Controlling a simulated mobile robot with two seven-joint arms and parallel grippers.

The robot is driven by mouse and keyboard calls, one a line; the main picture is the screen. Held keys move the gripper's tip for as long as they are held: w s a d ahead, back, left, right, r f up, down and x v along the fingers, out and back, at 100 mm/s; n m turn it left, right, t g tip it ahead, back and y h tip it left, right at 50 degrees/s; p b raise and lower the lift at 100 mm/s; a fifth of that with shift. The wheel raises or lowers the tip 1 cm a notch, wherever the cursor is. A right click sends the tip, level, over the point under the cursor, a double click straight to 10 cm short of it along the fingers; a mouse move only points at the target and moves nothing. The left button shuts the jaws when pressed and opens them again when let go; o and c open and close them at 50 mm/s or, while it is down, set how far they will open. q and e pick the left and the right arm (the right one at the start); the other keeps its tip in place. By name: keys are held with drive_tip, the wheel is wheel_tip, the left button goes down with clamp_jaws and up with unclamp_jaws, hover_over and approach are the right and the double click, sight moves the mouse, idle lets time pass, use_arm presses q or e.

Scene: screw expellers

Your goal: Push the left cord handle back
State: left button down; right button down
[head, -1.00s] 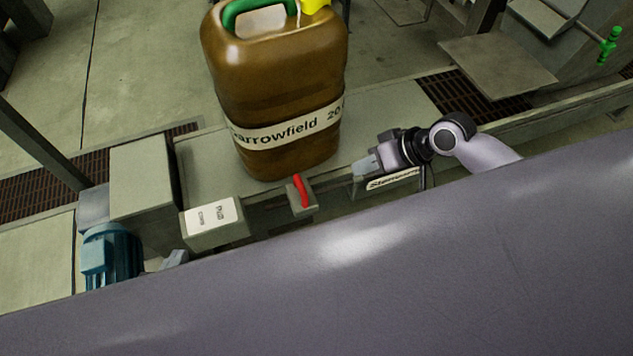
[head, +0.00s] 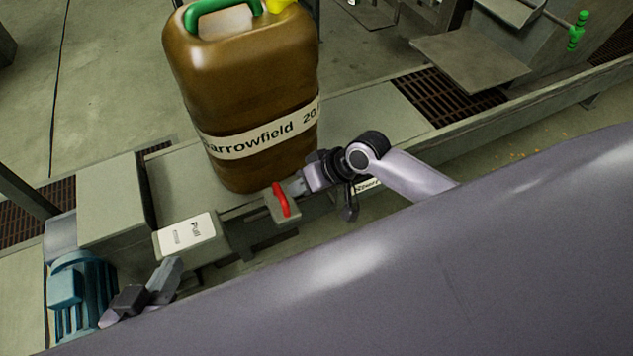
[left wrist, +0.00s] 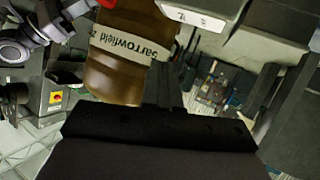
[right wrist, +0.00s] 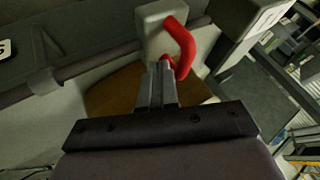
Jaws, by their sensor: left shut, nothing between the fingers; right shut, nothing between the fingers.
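The red handle (head: 281,199) sits on a small grey block below the jerrycan. It also shows in the right wrist view (right wrist: 182,45). My right gripper (head: 298,186) is shut and empty, just right of the handle in the head view. In the right wrist view its fingertips (right wrist: 163,70) are close to the handle's lower end; I cannot tell whether they touch. My left gripper (head: 175,265) is shut and empty, below the grey box (head: 205,249) with a white "Pull" label. Its fingers also show in the left wrist view (left wrist: 164,85).
A brown jerrycan (head: 245,85) stands on the ledge behind the handle. A blue motor (head: 68,290) is at lower left, beside a large grey box (head: 112,205). A grated channel (head: 447,97) runs at the upper right.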

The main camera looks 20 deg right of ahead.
sight(277, 210)
drive_tip(key=shift+a+r, duration=0.1)
drive_tip(key=shift+a, duration=0.3)
use_arm(q)
drive_tip(key=shift+r, duration=0.1)
